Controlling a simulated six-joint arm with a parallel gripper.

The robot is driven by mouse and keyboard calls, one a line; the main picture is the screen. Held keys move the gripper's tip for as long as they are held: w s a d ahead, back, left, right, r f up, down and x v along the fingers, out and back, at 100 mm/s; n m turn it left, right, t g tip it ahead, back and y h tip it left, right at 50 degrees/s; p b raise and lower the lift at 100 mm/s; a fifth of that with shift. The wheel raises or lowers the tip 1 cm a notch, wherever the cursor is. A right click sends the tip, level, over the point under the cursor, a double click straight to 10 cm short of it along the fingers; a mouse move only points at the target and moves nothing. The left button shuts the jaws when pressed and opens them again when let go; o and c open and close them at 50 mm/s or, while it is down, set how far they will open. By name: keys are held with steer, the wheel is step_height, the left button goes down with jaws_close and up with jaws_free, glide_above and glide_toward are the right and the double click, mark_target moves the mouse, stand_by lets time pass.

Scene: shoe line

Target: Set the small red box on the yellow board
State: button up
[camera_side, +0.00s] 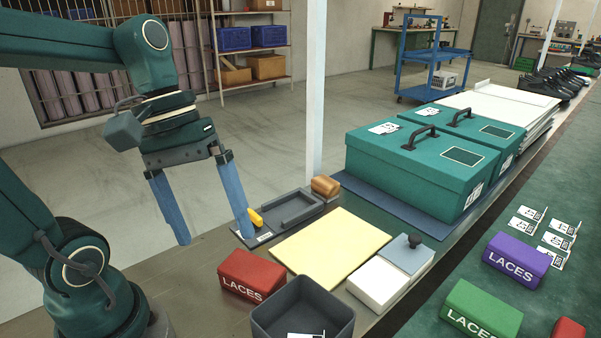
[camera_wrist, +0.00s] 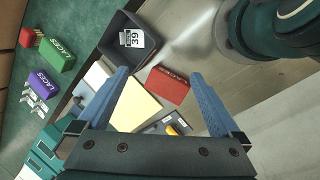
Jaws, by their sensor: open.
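The small red box (camera_side: 251,275), marked LACES, lies on the bench just left of the yellow board (camera_side: 330,248) and beside a dark bin. In the wrist view the red box (camera_wrist: 167,86) shows between my fingers, farther off, with the yellow board (camera_wrist: 135,108) next to it, partly behind the left finger. The board's visible top is bare. My gripper (camera_side: 217,240) is open and empty, with blue fingers spread wide, above and to the left of the red box. In the wrist view its fingers (camera_wrist: 163,85) reach toward the box without touching it.
A dark bin (camera_side: 274,322) holding a label stands close to the red box. A dark tray (camera_side: 300,207) lies behind the board, and a white and grey block with a knob (camera_side: 378,284) to its right. Green cases (camera_side: 417,165) and more LACES boxes (camera_side: 517,258) stand farther right.

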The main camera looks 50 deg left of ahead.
steer(key=n+h, duration=0.2)
steer(key=n, duration=0.1)
step_height(320, 180, up, 3)
steer(key=n+t+h, duration=0.4)
steer(key=n+h, duration=0.3)
steer(key=n, duration=0.4)
glide_above(237, 262)
steer(key=shift+t, duration=0.3)
steer(key=f, duration=1.9)
steer(key=shift+w+d, duration=0.1)
steer(key=shift+d, duration=0.1)
steer(key=shift+x, duration=2.45)
steer(key=c, duration=1.5)
steer(key=shift+r, duration=0.15)
